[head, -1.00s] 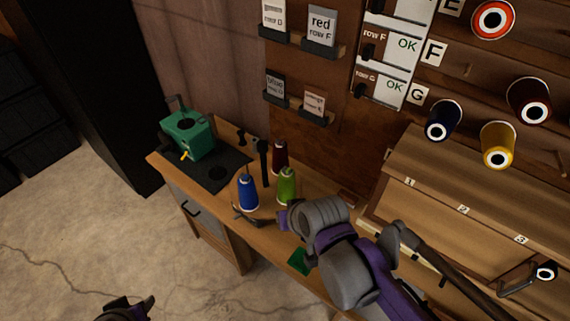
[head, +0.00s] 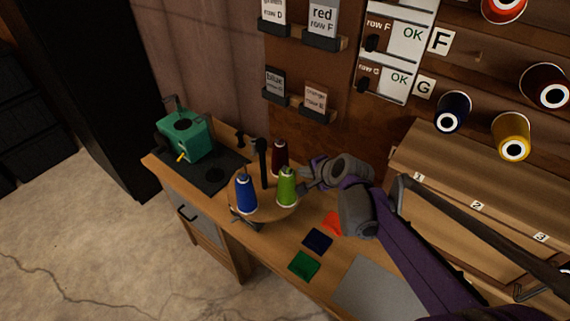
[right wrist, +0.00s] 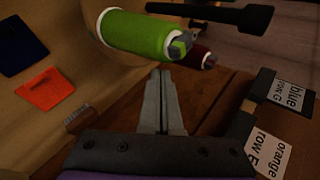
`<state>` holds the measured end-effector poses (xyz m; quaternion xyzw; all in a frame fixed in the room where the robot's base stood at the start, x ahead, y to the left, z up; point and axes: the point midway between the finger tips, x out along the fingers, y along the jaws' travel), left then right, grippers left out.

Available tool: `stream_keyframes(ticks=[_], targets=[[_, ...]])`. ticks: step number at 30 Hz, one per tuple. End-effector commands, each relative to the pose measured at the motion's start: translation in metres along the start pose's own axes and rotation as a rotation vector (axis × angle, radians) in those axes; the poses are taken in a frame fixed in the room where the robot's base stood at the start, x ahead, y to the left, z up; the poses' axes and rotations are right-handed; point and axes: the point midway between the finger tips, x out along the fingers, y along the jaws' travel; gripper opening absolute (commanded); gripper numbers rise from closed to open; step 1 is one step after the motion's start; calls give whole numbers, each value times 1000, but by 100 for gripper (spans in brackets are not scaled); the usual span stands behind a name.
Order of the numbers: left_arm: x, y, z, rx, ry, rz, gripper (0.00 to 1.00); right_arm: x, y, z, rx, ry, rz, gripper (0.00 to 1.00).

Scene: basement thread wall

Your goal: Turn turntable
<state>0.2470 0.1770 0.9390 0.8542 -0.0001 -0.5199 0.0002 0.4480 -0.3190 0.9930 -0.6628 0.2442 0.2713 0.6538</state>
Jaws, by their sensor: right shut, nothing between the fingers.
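The turntable (head: 262,212) is a round wooden disc on the bench, with a dark upright post (head: 263,165) at its middle. It carries a blue thread cone (head: 246,194), a green thread cone (head: 287,188) and a dark red cone (head: 279,158) behind. My right gripper (head: 305,190) is at the disc's right side, close to the green cone; whether it touches is unclear. In the right wrist view its fingers (right wrist: 163,100) are together and empty, with the green cone (right wrist: 140,33) and dark red cone (right wrist: 198,55) beyond them. My left gripper is out of view.
A green machine (head: 186,136) stands on a dark mat at the bench's left end. Red (head: 331,222), navy (head: 317,239) and green (head: 303,264) patches lie on the bench right of the disc. A wooden case (head: 470,190) and wall spools (head: 453,112) are to the right.

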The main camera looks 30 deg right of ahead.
Motion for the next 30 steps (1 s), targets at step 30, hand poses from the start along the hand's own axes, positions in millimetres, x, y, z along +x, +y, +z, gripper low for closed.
stream_keyframes(ticks=[30], targets=[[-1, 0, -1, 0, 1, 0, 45, 120, -29, 1, -3, 0, -3, 0]])
